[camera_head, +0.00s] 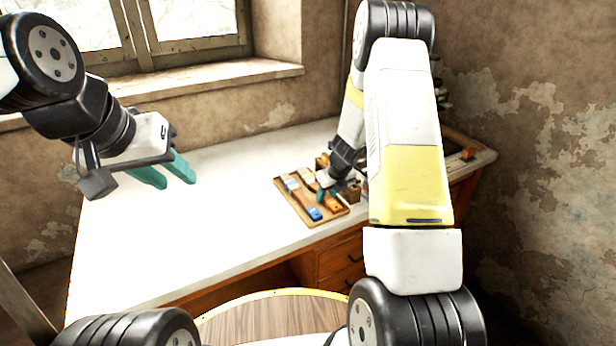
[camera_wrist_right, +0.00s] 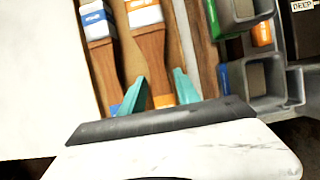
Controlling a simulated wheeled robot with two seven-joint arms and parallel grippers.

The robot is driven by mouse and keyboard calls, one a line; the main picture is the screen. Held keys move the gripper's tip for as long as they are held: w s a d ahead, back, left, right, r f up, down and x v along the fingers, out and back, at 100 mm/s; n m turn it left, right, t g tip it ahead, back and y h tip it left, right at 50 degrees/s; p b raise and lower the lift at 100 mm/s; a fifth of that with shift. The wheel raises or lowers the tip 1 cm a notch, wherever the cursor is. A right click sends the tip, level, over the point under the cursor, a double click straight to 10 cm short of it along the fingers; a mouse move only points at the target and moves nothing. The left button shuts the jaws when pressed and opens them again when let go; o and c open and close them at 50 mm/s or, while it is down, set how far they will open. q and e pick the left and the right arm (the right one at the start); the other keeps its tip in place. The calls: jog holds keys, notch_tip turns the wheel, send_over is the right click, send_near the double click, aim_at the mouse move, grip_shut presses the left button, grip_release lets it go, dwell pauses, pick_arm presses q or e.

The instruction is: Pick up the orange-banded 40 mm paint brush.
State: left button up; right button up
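The orange-banded brush (camera_wrist_right: 149,45) has a wooden handle, a white head with an orange mark at the top of the right wrist view, and an orange band at its lower end. Its orange end also shows in the head view (camera_head: 334,205). My right gripper (camera_wrist_right: 160,84) is open, with one teal finger on each side of the handle near the orange band. I cannot tell whether the fingers touch it. A blue-banded brush (camera_wrist_right: 103,60) lies just to its left. My left gripper (camera_head: 167,171) is open and empty, above the left part of the table.
The brushes lie in a brown tray (camera_head: 291,201) near the white table's (camera_head: 200,240) front edge. Grey bins (camera_wrist_right: 262,80) with coloured contents stand close to the right of the brush. The table's left and middle are clear. A window sill (camera_head: 220,78) is behind.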

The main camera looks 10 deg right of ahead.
jog(key=shift+c, duration=0.2)
grip_shut()
jog(key=shift+r, duration=0.1)
